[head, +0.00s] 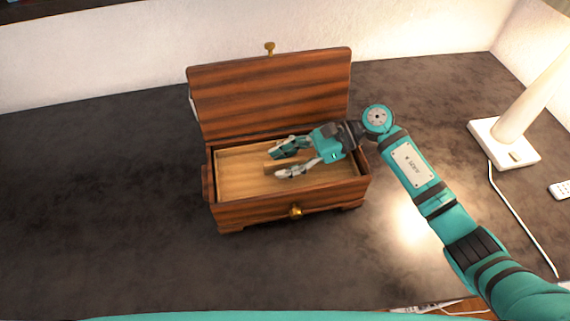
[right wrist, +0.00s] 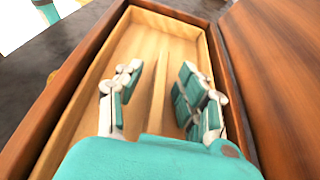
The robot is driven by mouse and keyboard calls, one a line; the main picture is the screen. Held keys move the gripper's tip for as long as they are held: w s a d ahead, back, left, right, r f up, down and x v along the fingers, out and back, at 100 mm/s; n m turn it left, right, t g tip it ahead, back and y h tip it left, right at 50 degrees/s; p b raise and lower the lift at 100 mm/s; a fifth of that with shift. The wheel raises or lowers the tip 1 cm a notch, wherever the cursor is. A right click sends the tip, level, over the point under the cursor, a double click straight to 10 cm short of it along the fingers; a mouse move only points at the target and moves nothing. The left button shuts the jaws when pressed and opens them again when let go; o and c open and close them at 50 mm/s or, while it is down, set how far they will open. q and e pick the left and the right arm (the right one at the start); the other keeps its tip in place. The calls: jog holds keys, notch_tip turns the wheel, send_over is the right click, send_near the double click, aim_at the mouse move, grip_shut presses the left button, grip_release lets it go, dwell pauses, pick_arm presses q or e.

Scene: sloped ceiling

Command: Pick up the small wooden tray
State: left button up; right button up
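The small wooden tray (head: 236,172) is pale wood and sits inside a dark, striped wooden box whose lid is open. It fills most of the box's opening. In the right wrist view the tray (right wrist: 143,42) has a thin raised divider (right wrist: 162,75) along its middle. My right gripper (head: 276,164) is open over the tray, coming in from the right. In the right wrist view its fingers (right wrist: 161,72) stand on either side of the divider, apart from it. Their exact height above the tray floor is hard to tell. My left gripper is not in view.
The box (head: 250,213) stands on a dark table (head: 100,200), its lid (head: 265,95) upright at the back. A white lamp (head: 505,140) with a cord and a small white remote (head: 561,189) are at the right. The table left of the box is clear.

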grip_shut()
jog(key=shift+r, duration=0.1)
dwell(0.3)
